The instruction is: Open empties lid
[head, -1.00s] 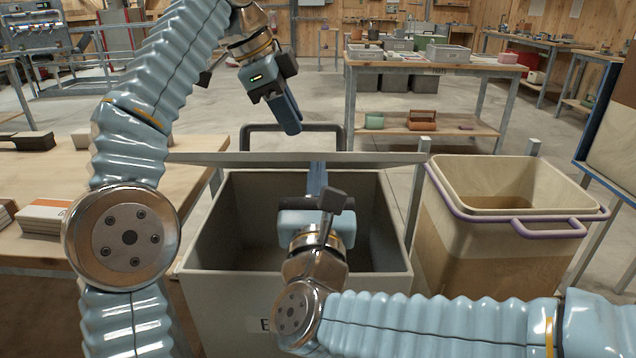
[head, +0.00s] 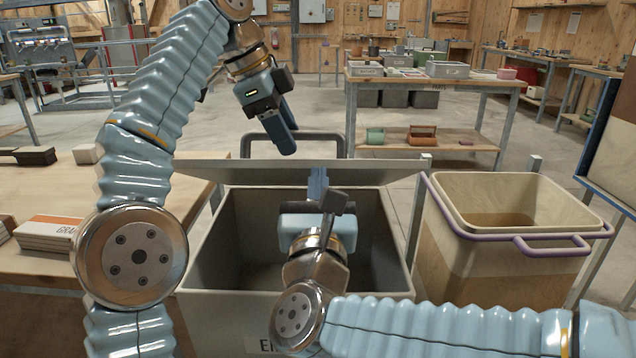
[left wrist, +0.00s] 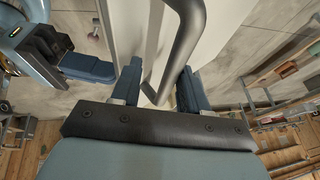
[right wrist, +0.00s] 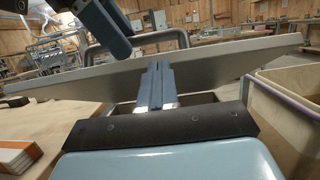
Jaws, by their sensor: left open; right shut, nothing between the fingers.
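The grey empties bin (head: 205,265) stands in front of me, its label (head: 262,346) partly hidden by my right arm. Its lid (head: 240,172) is raised at the back, tilted, with its underside partly facing me. A dark loop handle (head: 335,137) stands beyond the lid's upper edge. My left gripper (head: 280,132) is open above the lid at the handle's left; in the left wrist view the handle bar (left wrist: 183,45) passes between its spread fingers. My right gripper (head: 317,183) is shut and empty, its fingertips at the lid's underside, also in the right wrist view (right wrist: 158,75).
A tan bin with a purple rim (head: 520,240) stands close on the right. A wooden table (head: 40,262) with boxes is on the left. A workbench (head: 430,82) with trays stands behind, across open floor.

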